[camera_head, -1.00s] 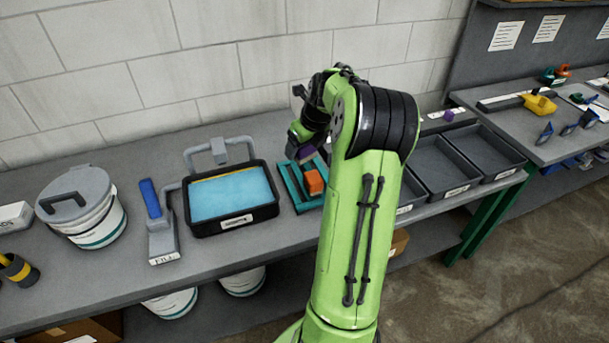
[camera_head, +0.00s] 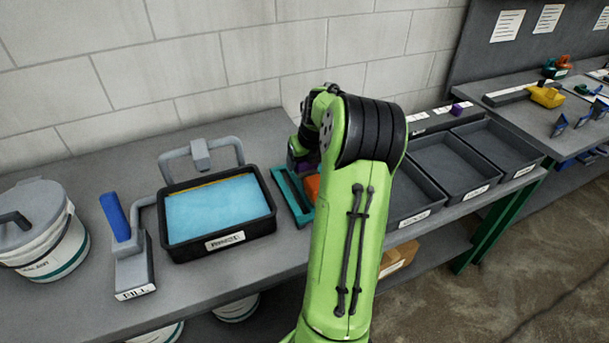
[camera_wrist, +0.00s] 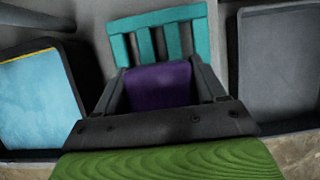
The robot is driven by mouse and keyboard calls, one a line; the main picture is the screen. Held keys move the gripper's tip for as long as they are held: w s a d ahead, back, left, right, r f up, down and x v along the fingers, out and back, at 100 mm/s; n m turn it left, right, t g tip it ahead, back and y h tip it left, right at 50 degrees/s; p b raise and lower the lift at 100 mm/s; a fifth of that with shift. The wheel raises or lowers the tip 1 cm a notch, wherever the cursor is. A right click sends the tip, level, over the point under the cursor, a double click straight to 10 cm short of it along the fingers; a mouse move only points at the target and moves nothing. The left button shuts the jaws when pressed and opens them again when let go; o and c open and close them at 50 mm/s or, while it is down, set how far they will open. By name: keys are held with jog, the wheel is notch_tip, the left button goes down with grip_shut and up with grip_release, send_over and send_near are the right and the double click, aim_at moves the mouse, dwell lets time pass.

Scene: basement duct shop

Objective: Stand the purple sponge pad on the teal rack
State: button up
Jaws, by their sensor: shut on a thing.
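The purple sponge pad (camera_wrist: 160,86) is held between the two fingers of my gripper (camera_wrist: 165,84) in the wrist view. The teal rack (camera_wrist: 158,22) shows its slats just beyond the pad there. In the head view the rack (camera_head: 284,192) lies on the bench right of the rinse tray, partly hidden by my arm. The pad (camera_head: 309,163) is a small purple patch just above the rack's back end. I cannot tell whether it touches the rack. An orange block (camera_head: 312,187) is at the rack's right side, partly covered by my arm.
A black tray of blue water (camera_head: 215,206) stands left of the rack. Grey bins (camera_head: 450,160) stand to the right. A blue-handled tool (camera_head: 127,250) and a white bucket (camera_head: 45,230) are farther left. A wall (camera_head: 220,60) closes the back.

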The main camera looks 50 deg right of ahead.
aim_at(304, 170)
notch_tip(304, 170, down, 3)
jog(key=shift+f, duration=0.2)
jog(key=shift+f+b, duration=0.2)
jog(key=shift+b, duration=0.15)
jog(key=o, duration=0.9)
jog(key=shift+o, duration=0.2)
